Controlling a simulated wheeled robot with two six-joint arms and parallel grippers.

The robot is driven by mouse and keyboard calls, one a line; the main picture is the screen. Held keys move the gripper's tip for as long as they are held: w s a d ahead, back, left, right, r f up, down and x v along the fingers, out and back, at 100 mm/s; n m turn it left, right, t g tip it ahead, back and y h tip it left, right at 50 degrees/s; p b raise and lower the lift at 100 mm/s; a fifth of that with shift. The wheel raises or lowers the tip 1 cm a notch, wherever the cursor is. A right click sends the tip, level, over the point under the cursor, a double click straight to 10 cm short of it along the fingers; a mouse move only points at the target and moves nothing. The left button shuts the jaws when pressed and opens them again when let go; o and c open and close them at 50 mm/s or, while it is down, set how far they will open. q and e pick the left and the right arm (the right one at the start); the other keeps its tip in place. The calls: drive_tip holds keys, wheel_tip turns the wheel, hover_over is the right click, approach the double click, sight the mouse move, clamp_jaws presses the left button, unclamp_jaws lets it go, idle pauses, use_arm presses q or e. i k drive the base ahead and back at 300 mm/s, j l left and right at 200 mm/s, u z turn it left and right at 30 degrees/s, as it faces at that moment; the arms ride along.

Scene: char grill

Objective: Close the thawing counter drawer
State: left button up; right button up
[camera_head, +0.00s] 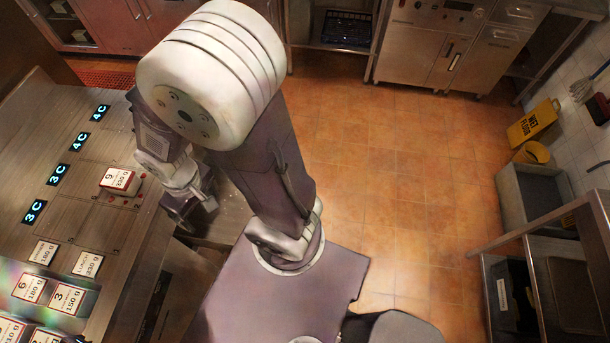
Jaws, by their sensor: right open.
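The thawing counter (85,150) runs along the left side, with lit displays reading 4C and 3C on its top. A brownish panel (228,212) stands out beside the counter, partly behind my arm. It may be the open drawer, but my arm hides too much to tell how far it is out. My right gripper (190,214) is open and empty at the counter's right edge, close to this panel. I cannot tell whether it touches the panel. My left gripper is not in view.
A label card (118,180) and several more labels lie on the counter. The tiled floor (400,170) is clear in the middle. Steel cabinets (425,45) stand at the back. A yellow wet-floor sign (532,123) and a steel sink (530,195) are at right.

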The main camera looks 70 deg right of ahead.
sight(219, 230)
drive_tip(key=k+l+z, duration=0.1)
drive_tip(key=z, duration=0.3)
drive_tip(key=k+l+z, duration=0.1)
drive_tip(key=z, duration=0.25)
drive_tip(key=k+l+z, duration=0.1)
drive_tip(key=z, duration=0.3)
drive_tip(key=l+z, duration=0.35)
drive_tip(key=k+j+z, duration=0.2)
drive_tip(key=j, duration=0.15)
drive_tip(key=k+j+z, duration=0.2)
drive_tip(key=j, duration=0.1)
